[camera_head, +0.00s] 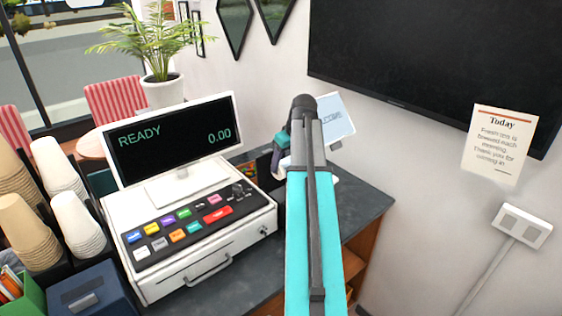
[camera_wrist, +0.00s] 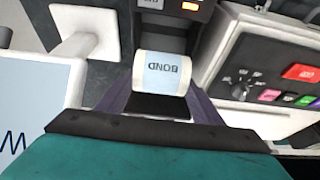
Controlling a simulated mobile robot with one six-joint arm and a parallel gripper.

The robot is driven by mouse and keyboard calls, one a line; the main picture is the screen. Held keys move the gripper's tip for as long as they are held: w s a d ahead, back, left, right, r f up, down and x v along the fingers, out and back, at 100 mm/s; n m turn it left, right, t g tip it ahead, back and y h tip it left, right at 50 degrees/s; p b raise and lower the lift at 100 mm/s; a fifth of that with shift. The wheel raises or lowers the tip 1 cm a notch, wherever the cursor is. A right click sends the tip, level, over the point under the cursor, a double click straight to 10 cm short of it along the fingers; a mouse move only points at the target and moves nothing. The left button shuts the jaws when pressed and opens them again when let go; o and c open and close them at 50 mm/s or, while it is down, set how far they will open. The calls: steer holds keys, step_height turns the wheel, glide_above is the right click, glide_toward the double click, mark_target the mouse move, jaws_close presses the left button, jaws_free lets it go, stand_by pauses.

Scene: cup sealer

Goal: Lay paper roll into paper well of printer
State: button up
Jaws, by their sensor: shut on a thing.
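The paper roll (camera_wrist: 163,73), white with a pale blue band reading BOND, sits between the fingers of my gripper (camera_wrist: 162,88) in the wrist view. My gripper is shut on it, one finger at each end. The dark printer (camera_wrist: 202,20) is just beyond the roll, with an orange-lit button and a white patch at the top edge. The roll overlaps the near part of the printer's dark recess; I cannot tell whether it touches it. In the head view my gripper (camera_head: 279,152) is mostly hidden by my arm, which also hides the printer and roll.
The cash register (camera_head: 200,240) with its READY screen (camera_head: 172,138) stands left of my arm. A small customer display (camera_head: 335,118) stands behind it. Cup stacks (camera_head: 75,225) are at far left. The counter (camera_head: 362,210) is clear at the right, below the wall.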

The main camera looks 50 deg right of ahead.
steer(key=shift+w+a+f, duration=0.15)
steer(key=shift+f, duration=0.1)
steer(key=shift+f, duration=2)
steer(key=shift+f+b, duration=2.45)
steer(key=shift+f, duration=2.2)
steer(key=o, duration=1.5)
steer(key=shift+r, duration=0.15)
